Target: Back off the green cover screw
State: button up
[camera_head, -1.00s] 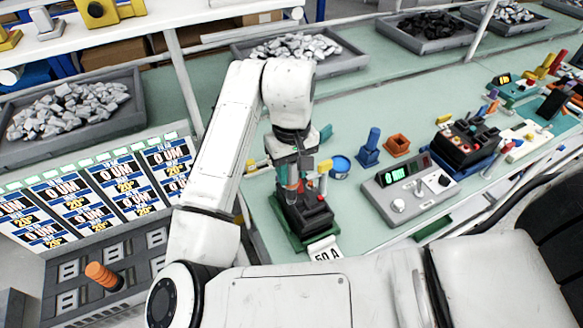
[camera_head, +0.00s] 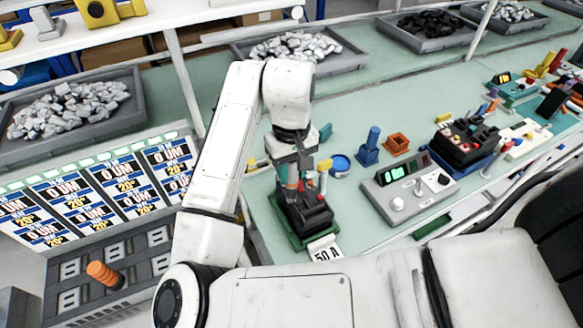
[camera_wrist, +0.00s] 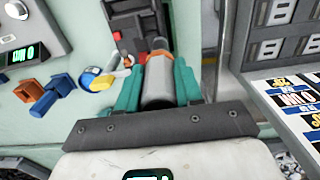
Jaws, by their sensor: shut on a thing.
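My gripper (camera_head: 291,182) is over a black breaker (camera_head: 312,213) that sits in a green holder (camera_head: 333,235) on the bench. In the wrist view its teal fingers (camera_wrist: 158,88) are shut on a grey cylindrical tool (camera_wrist: 157,82). The tool points towards the dark breaker body (camera_wrist: 128,20), which has red parts. I cannot tell whether the tool's tip touches anything. The green cover screw cannot be made out; the tool and fingers cover part of the breaker.
A grey meter box (camera_head: 410,190) stands to the right of the breaker. A blue tape roll (camera_head: 340,164), a blue stand (camera_head: 368,148) and an orange open box (camera_head: 397,144) are behind. A "50 A" label (camera_head: 325,250) lies in front. Bench space between holder and meter is clear.

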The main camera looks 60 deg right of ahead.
jog(key=shift+f+b, duration=0.3)
jog(key=shift+f, duration=0.3)
dwell(0.8)
jog(key=shift+r, duration=0.1)
dwell(0.8)
jog(key=shift+r+p, duration=1.9)
jog(key=shift+r, duration=1.1)
